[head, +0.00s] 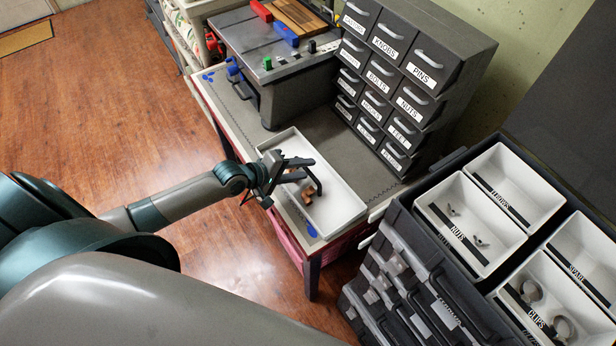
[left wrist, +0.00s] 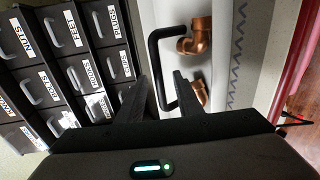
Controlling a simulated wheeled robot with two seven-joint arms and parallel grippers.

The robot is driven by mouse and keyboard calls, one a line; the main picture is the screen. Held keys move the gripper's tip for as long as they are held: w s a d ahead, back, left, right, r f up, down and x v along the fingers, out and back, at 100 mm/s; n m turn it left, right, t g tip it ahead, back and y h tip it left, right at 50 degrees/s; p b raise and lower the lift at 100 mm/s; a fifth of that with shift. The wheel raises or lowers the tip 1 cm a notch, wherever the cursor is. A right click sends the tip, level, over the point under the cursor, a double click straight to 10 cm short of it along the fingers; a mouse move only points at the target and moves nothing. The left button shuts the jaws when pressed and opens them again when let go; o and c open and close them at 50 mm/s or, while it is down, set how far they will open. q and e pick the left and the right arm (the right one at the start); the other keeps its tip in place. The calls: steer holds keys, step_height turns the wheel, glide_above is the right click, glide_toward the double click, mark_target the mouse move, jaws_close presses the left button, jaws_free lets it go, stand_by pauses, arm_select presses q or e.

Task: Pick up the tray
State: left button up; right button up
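The white rectangular tray (head: 343,206) lies on the workbench, with copper elbow fittings (head: 307,195) inside. The left wrist view shows part of the tray (left wrist: 205,15), two copper fittings (left wrist: 196,38) and a black bar handle (left wrist: 154,55) on the tray. My left gripper (head: 297,170) is over the tray's near long side. In the left wrist view its two dark fingers (left wrist: 165,78) are apart, with the handle's bar showing between them. I cannot tell whether they touch it. The gripper hides part of the tray. My right gripper is not in view.
A grey cabinet of labelled drawers (head: 390,70) stands behind the tray on the workbench (head: 313,122). A dark organizer with white bins (head: 470,225) stands at the right. A grey box with coloured items (head: 262,45) is at the back. Open wood floor (head: 95,90) lies left.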

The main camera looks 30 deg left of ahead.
arm_select(q)
steer(key=shift+x, duration=0.8)
jaws_close()
